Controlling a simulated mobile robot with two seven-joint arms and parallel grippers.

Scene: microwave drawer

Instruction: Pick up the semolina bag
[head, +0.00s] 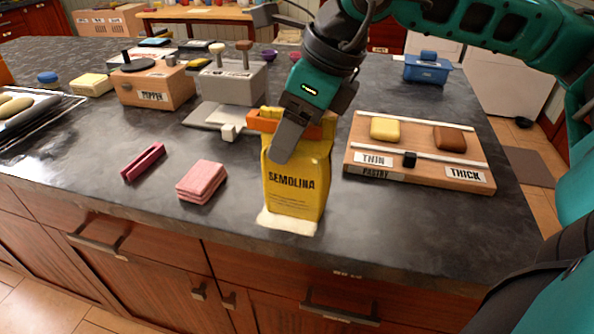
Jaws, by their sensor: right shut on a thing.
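The yellow semolina bag (297,185) stands upright near the front edge of the dark stone counter. It has an orange band at its top, and a pale patch lies under its base. My right gripper (292,138) comes down from above and is shut on the upper part of the bag. One finger shows in front of the bag; the other is hidden behind it. I cannot tell whether the bag's base is clear of the counter. My left gripper is not in view.
Folded pink cloths (202,181) and a dark red bar (143,162) lie left of the bag. A wooden board (425,178) marked THIN and THICK lies to the right. A wooden pepper box (152,88) and a grey box (232,84) stand behind. The counter's front right is clear.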

